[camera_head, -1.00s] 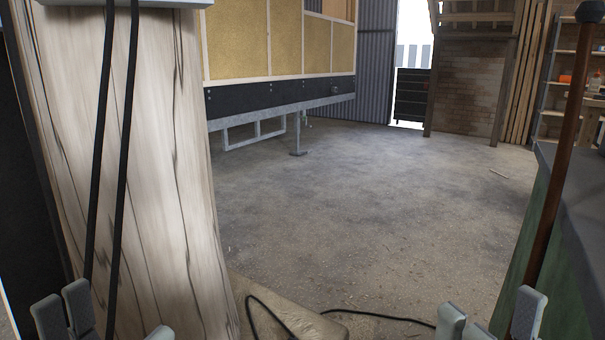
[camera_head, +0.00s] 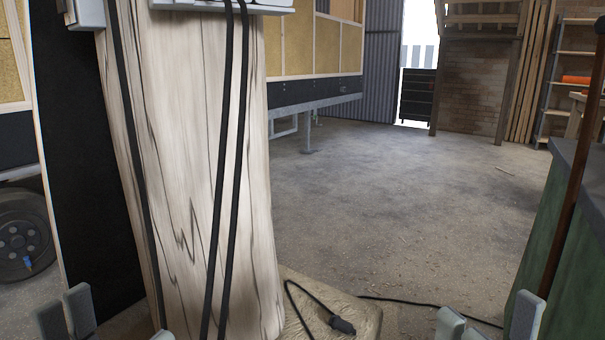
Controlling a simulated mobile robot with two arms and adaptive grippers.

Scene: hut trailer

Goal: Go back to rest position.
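My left gripper (camera_head: 115,326) shows at the bottom left edge, with its grey fingertips spread apart and nothing seen between them. My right gripper (camera_head: 487,324) shows at the bottom right edge, also with its fingertips apart and nothing seen between them. Only the tips of both grippers are in view; the rest of the arms is below the picture. The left fingertips appear in front of the lower part of a thick wooden post (camera_head: 195,170). How far they are from it I cannot tell.
The post stands close ahead on a pale base (camera_head: 358,312), with black cables and a plug (camera_head: 343,325) there. A green-sided workbench (camera_head: 570,220) and a brown pole (camera_head: 572,150) are at right. A wheel (camera_head: 22,240) is at left. Open floor (camera_head: 410,200) lies beyond.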

